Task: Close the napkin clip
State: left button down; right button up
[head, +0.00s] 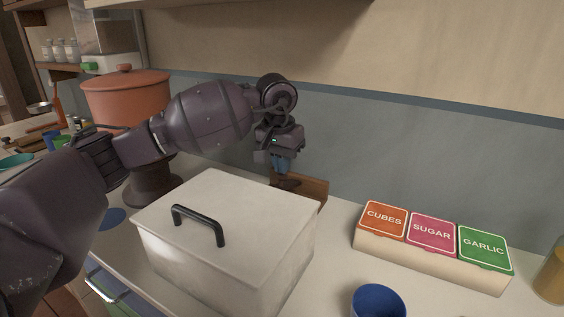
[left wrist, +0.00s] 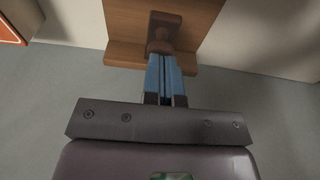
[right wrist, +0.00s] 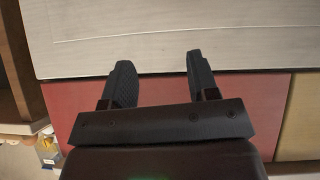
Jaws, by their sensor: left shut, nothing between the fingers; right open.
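The napkin holder is a brown wooden piece (head: 313,189) behind the white lidded box, by the wall. In the left wrist view the wooden holder (left wrist: 120,25) has a flat board and a darker wooden clip (left wrist: 163,30) on it. My left gripper (head: 284,180) points down over the holder in the head view. In the left wrist view its blue fingers (left wrist: 165,62) are shut with nothing between them, their tips at the clip; whether they touch it I cannot tell. My right gripper (right wrist: 155,65) is open and empty, seen only in the right wrist view, before a red front panel.
A white box (head: 250,210) with a black handle stands in front of the holder. Labelled canisters (head: 431,232) and a blue cup (head: 378,301) are to the right. An orange pot (head: 125,95) is behind my left arm. Counter between box and canisters is clear.

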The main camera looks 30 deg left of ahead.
pick_arm(q)
jog(key=shift+s+f+t, duration=0.4)
jog(key=shift+f, duration=0.05)
jog(key=s+f, duration=0.2)
jog(key=shift+f+b, duration=0.3)
jog(key=shift+b, duration=0.05)
jog(key=shift+d, duration=0.1)
pick_arm(e)
jog(key=shift+f, duration=0.3)
pick_arm(q)
jog(key=shift+r, duration=0.15)
